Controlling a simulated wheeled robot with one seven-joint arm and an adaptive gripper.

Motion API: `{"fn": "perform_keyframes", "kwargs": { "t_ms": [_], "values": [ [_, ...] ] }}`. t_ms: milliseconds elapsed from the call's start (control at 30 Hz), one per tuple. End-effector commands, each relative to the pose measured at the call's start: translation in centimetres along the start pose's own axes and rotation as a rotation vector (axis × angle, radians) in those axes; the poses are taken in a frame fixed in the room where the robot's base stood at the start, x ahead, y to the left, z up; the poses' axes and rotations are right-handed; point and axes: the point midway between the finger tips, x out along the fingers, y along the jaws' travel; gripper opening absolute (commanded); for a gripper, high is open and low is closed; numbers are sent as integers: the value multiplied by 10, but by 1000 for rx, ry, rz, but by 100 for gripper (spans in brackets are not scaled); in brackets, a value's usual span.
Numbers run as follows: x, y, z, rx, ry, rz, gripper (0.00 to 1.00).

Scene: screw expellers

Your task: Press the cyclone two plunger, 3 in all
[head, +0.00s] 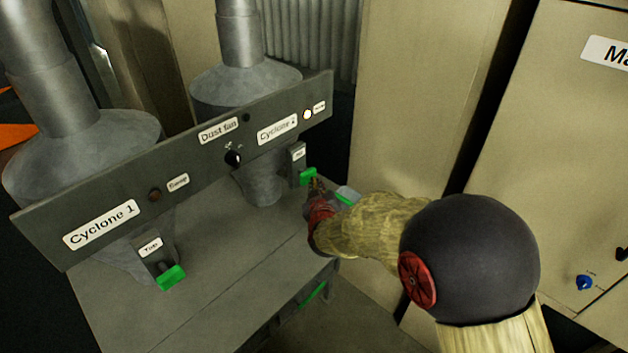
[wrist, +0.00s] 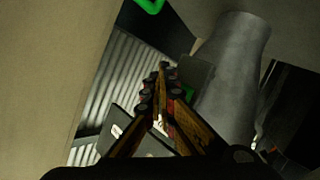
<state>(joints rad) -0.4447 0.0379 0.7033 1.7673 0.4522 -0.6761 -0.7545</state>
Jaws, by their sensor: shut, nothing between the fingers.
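The cyclone two plunger (head: 307,177) is a green block on a small grey box labelled like a tap, under the Cyclone 2 sign at the panel's right end. In the wrist view a bit of green (wrist: 188,93) shows just behind the fingers. My gripper (head: 315,185) is shut and empty, its tips right at the plunger's right side. Its fingers also show together in the wrist view (wrist: 163,70). I cannot tell whether the tips touch the plunger or how far it is pressed in.
A similar green plunger (head: 171,278) sits under the Cyclone 1 sign (head: 101,224) at left. A black knob (head: 233,158) is on the grey panel between them. The grey tabletop (head: 215,262) is bare in front. A beige cabinet (head: 570,150) stands close at right.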

Motion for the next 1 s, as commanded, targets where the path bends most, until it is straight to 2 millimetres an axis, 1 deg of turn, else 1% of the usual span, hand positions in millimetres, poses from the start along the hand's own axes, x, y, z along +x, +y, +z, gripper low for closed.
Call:
{"fn": "perform_keyframes", "kwargs": {
  "t_ms": [667, 1000],
  "values": [
    [3, -2, -4, 0, 3, 0, 0],
    [-5, 4, 3, 0, 2, 1, 0]
  ]
}}
